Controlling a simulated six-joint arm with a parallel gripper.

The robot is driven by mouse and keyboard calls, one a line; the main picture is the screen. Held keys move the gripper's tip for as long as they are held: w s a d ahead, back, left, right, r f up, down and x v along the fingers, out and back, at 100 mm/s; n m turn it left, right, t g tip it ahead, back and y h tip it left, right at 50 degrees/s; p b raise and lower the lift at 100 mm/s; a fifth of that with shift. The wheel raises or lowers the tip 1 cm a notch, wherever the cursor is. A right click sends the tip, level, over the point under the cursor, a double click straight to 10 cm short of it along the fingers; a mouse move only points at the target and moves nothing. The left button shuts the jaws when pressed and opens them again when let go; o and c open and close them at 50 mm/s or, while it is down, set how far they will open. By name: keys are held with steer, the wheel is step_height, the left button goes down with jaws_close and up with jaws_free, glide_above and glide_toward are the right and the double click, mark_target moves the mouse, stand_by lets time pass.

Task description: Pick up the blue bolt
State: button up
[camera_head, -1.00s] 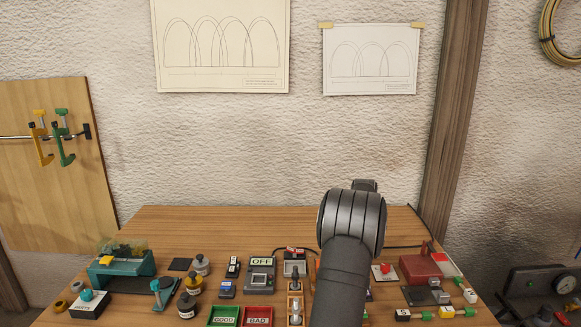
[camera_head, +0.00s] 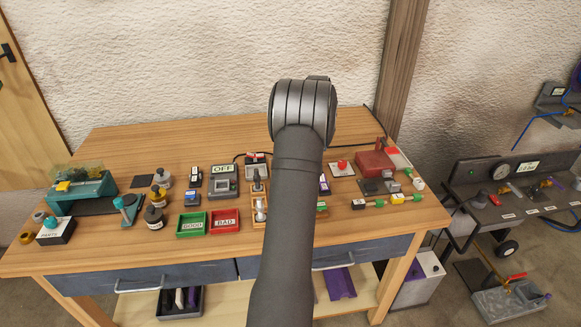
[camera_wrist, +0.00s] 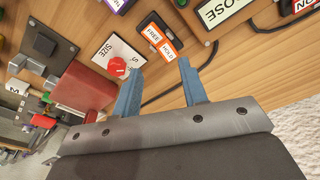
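I cannot make out a blue bolt in either view. My gripper (camera_wrist: 160,68) shows in the wrist view with its two blue fingers apart and nothing between them. It is above the wooden table, near a white "SIZE" card with a red knob (camera_wrist: 118,67) and a switch with an orange "FREE HOLD" label (camera_wrist: 161,38). In the head view my own arm hides the gripper and part of the table's middle.
In the head view the table (camera_head: 230,133) holds a green tray (camera_head: 192,225), a red tray (camera_head: 225,221), several bottles, a red box (camera_head: 373,163) and a teal machine (camera_head: 80,188). The table's back strip is clear. A side bench (camera_head: 510,205) stands at right.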

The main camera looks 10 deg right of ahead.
steer(key=s+a+r+n+g, duration=0.1)
steer(key=s+a+r+n, duration=0.2)
steer(key=a+r+n, duration=0.65)
steer(key=s+a+r+n, duration=0.2)
steer(key=s+r+n, duration=0.15)
steer(key=n, duration=1.05)
steer(key=shift+h, duration=0.3)
steer(key=f, duration=0.5)
steer(key=d+f, duration=0.1)
steer(key=f, duration=0.5)
steer(key=d+f, duration=0.1)
steer(key=f, duration=0.4)
steer(key=shift+w+d+f, duration=0.1)
steer(key=shift+w+f, duration=0.2)
steer(key=shift+w, duration=0.1)
steer(key=shift+c, duration=0.5)
jaws_close()
